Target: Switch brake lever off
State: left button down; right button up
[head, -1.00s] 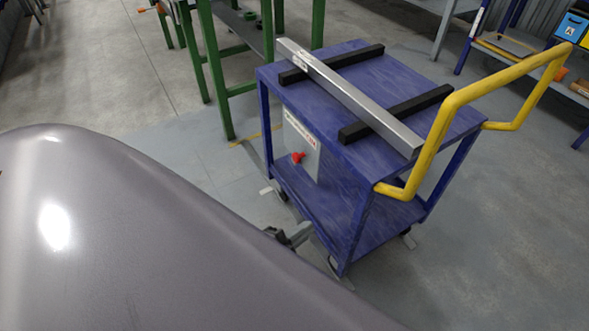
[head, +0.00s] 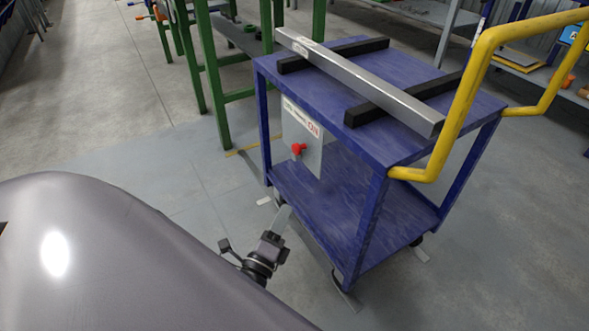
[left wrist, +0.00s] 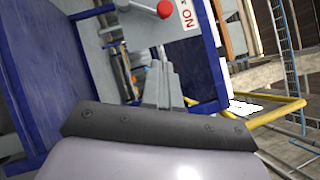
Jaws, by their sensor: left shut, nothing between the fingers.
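The brake lever has a red knob (head: 299,149) on a light grey panel (head: 313,155) fixed to the side of a blue cart. The panel carries a red "ON" label (head: 313,128) above the knob. The red knob also shows in the left wrist view (left wrist: 165,9), at the top edge, beside the label (left wrist: 187,15). My left gripper (head: 285,212) is shut and empty, below the knob and apart from it, near the cart's lower shelf. In the left wrist view its grey fingers (left wrist: 164,66) point up toward the knob. My right gripper is not in view.
The blue cart (head: 405,140) has a yellow handle (head: 447,130) at the right. A metal bar (head: 360,78) lies across two black blocks on its top. A green-legged table (head: 205,70) stands behind. The floor left of the cart is clear.

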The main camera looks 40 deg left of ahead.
pick_arm(q)
jog(key=b, duration=0.3)
send_near(296, 152)
jog(key=w+d+f, duration=0.2)
jog(key=w+d, duration=0.1)
jog(key=w, duration=0.1)
jog(key=shift+w+a+r+b, duration=0.25)
jog(key=shift+w+a+r, duration=0.4)
jog(key=shift+a, duration=0.15)
jog(key=shift+w+a+r+b, duration=0.25)
jog(key=shift+w+a+r, duration=0.4)
jog(key=shift+a, duration=0.1)
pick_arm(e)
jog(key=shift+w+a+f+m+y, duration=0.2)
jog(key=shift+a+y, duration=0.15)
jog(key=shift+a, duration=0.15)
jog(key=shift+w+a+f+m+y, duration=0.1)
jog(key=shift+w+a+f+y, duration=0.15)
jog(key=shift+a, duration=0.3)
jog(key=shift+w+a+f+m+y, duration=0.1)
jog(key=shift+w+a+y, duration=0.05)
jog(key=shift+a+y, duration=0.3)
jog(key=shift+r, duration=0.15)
